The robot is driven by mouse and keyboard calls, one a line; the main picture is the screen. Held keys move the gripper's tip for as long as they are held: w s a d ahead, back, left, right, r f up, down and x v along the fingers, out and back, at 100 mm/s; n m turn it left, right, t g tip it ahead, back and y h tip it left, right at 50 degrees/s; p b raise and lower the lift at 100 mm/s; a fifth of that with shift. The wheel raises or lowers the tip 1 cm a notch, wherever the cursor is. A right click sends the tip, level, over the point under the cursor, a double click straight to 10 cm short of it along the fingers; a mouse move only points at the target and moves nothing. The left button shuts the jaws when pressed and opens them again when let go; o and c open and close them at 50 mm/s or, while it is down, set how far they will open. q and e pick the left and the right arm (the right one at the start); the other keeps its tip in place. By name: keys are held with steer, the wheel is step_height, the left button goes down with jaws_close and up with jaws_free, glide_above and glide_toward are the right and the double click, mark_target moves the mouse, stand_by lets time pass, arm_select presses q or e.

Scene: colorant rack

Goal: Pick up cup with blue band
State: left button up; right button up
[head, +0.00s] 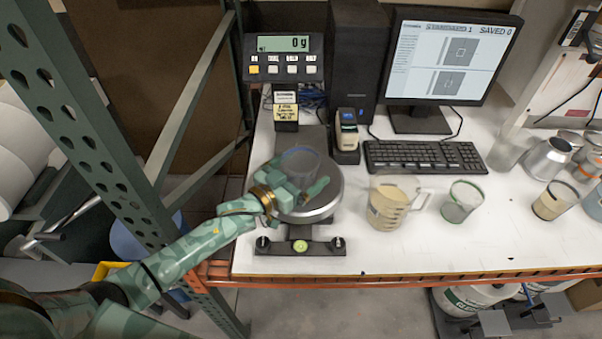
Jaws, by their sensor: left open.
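A clear cup with a bluish band at its rim (301,155) stands on the round plate of the scale (318,214). My left gripper (297,178) is open at the near side of this cup. One finger shows at the cup's right front and the other at its left. The gripper hides the lower part of the cup, and I cannot tell whether the fingers touch it. My right gripper is not in view.
A measuring jug (388,205), a cup with a green band (463,201) and a tan-filled cup (551,203) stand to the right. The scale display (284,44) reads 0 g. A keyboard (424,156) lies behind. The front right tabletop is clear.

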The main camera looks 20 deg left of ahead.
arm_select(q)
steer(key=c, duration=1.1)
steer(key=shift+o, duration=0.2)
